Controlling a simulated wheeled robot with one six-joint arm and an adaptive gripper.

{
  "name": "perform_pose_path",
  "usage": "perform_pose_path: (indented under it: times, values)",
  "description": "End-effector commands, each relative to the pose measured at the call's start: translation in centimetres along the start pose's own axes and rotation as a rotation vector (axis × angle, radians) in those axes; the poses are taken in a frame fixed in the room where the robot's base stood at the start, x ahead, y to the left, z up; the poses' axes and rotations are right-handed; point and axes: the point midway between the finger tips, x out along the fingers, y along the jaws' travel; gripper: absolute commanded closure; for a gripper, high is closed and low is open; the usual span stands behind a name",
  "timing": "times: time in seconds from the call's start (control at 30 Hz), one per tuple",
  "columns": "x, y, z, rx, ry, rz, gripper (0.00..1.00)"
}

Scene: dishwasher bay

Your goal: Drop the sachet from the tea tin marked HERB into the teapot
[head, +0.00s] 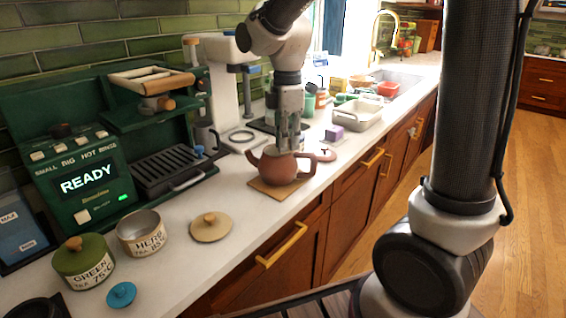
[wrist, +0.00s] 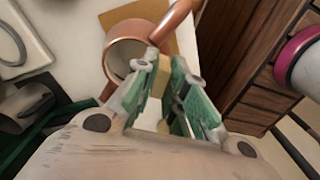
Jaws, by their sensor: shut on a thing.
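The brown teapot (head: 270,172) stands on a tan mat (head: 262,188) with its top open; the wrist view shows its round mouth and rim (wrist: 108,60). My gripper (head: 288,147) points down over the teapot. In the wrist view, my gripper (wrist: 168,70) is shut on a small pale yellow sachet (wrist: 164,76), close beside the mouth in the picture. I cannot tell how high the sachet is above the rim. In the head view the fingers hide it. The open HERB tin (head: 142,236) stands at the front left, its beige lid (head: 210,228) lying beside it.
A green-lidded GREEN tin (head: 83,266) and a small teal lid (head: 121,295) are at the front left. A green machine reading READY (head: 85,185) stands behind. A reddish-brown lid (head: 325,155) lies right of the teapot, with a white basin (head: 358,118) beyond.

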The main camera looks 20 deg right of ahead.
Motion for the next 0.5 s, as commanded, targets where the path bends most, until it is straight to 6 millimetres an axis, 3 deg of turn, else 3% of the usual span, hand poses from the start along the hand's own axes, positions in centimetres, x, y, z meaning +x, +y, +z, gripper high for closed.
perform_pose_path:
  times: [0.27, 0.5]
  values:
    - [-0.8, 0.9, 0.2, 0.014, 0.001, 0.002, 0.96]
    - [-6.8, 4.1, 0.1, 0.023, 0.002, 0.006, 0.96]
